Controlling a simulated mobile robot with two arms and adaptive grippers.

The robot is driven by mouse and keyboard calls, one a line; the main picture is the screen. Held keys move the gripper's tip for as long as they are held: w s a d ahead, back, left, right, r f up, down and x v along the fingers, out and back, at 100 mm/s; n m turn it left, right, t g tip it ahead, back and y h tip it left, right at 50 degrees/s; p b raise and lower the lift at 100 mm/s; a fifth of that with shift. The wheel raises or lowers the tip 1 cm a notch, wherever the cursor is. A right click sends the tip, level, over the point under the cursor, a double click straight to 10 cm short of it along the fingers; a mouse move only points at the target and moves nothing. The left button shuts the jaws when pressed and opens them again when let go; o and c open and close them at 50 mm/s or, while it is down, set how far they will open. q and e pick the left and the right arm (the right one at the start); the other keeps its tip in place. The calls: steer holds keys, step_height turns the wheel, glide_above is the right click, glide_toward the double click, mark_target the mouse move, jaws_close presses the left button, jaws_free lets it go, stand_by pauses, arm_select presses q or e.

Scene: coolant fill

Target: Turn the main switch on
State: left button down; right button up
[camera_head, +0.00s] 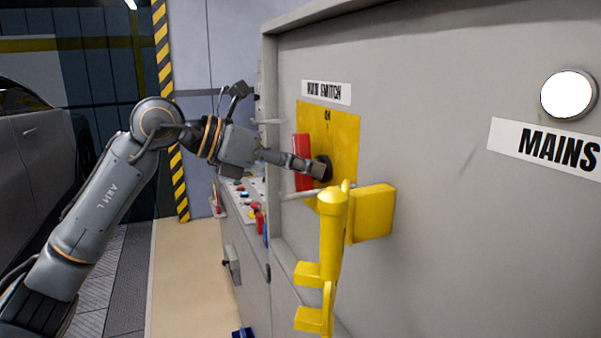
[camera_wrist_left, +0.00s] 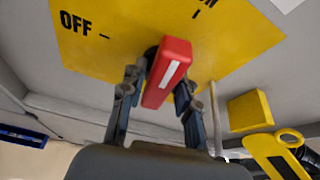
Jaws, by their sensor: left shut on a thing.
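The main switch has a red handle (camera_head: 302,160) on a yellow plate (camera_head: 345,140), under a "MAIN SWITCH" label. In the head view the red handle stands close to upright, below the "ON" mark. In the left wrist view the handle (camera_wrist_left: 172,72) has a white stripe that leans up and right, toward the mark by the partly hidden "ON" label; "OFF" is at left. My left gripper (camera_wrist_left: 158,100) is shut on the red handle, one finger on each side. In the head view the gripper (camera_head: 312,168) hides part of the plate. My right gripper is not in view.
A yellow handle-like part (camera_head: 331,240) and a yellow block (camera_head: 373,212) stick out from the grey cabinet below the switch. A round white lamp (camera_head: 568,94) sits above the "MAINS" label at right. A bench with small controls (camera_head: 245,200) lies behind. A car stands far left.

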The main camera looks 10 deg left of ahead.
arm_select(q)
steer(key=shift+s+f+m+t+y+b, duration=0.15)
steer(key=shift+m+t+y+b, duration=0.25)
steer(key=shift+m, duration=0.3)
steer(key=c, duration=1.1)
jaws_free()
steer(key=shift+d, duration=0.1)
steer(key=v, duration=1.2)
